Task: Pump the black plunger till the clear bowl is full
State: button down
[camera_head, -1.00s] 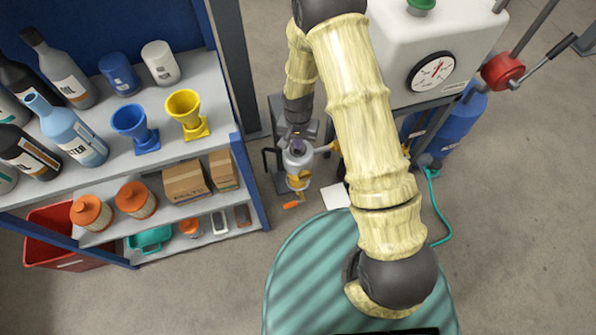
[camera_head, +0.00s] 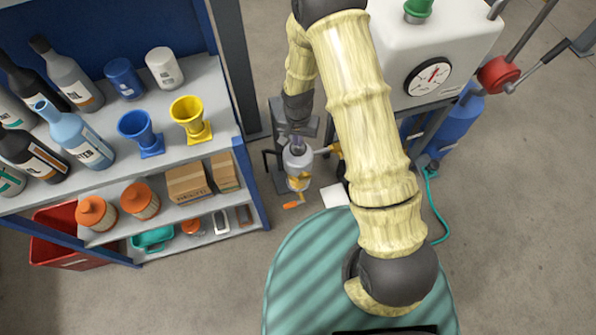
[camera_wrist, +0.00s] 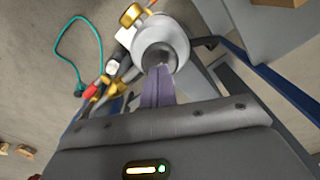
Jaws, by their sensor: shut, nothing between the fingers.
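A grey round filter housing (camera_head: 297,160) stands beyond the green striped surface. It shows from above in the wrist view (camera_wrist: 165,40). My gripper (camera_wrist: 160,70) is shut and empty, with its purple-grey fingers pointing down at the top of the housing. In the head view my gripper (camera_head: 297,143) is just over that top. A small amber-coloured part (camera_head: 299,183) shows under the housing, where the clear bowl seems to be. Its fill level is too small to read.
A shelf unit (camera_head: 185,148) with bottles, funnels, filters and boxes stands at left. A white tank (camera_head: 437,50) with a round gauge (camera_head: 428,74) is at upper right. A red fitting (camera_head: 497,75) and a teal hose (camera_head: 434,205) lie right. Open floor is at far right.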

jog(key=shift+f, duration=0.2)
dwell(0.4)
jog(key=shift+f+b, duration=1.05)
jog(key=shift+f, duration=0.45)
jog(key=shift+r, duration=0.1)
jog(key=shift+r+p, duration=1.4)
jog(key=shift+r, duration=0.2)
notch_tip(320, 180, up, 6)
jog(key=p, duration=0.5)
